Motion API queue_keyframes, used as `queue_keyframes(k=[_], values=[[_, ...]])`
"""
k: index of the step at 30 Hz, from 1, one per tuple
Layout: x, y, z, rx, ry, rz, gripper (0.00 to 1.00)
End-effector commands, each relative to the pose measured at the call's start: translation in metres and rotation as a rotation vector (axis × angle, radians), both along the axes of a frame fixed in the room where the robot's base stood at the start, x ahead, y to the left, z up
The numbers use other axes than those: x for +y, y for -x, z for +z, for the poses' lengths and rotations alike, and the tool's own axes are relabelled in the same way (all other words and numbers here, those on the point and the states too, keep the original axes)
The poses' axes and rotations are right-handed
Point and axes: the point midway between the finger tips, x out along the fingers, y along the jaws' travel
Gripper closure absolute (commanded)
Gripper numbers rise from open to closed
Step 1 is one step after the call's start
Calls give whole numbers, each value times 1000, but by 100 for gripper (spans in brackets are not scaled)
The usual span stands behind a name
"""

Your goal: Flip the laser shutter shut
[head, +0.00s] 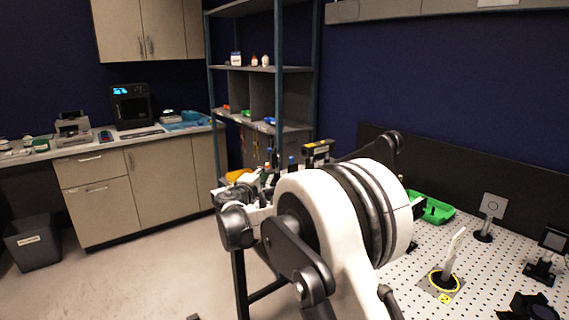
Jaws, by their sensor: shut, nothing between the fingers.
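A tilted pale paddle on a short post, which looks like the laser shutter (452,252), stands on the perforated optical table (400,285) at the lower right. Its base has a yellow ring, with a small yellow label in front. The paddle leans up and to the right, standing raised rather than flat. My white and black arm fills the middle of the head view, left of the shutter. I cannot make out my gripper's fingers; they seem hidden by the arm or out of sight.
A green tray (436,209) lies behind the shutter. A square plate on a post (492,208) and a dark mounted optic (548,255) stand at the right. A black object (530,307) lies at the front right. Shelves (262,70) stand behind my arm.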

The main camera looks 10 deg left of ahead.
Motion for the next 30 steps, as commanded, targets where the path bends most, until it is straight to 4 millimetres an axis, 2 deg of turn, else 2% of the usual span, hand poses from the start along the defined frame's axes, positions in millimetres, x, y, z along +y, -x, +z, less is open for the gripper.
queue_keyframes(k=[14, 20, 30], values=[[0, -6, -1, -2, 2, 0, 100], [-5, -33, -1, -1, 1, -1, 100], [-16, -96, -1, -1, 1, -2, 100]])
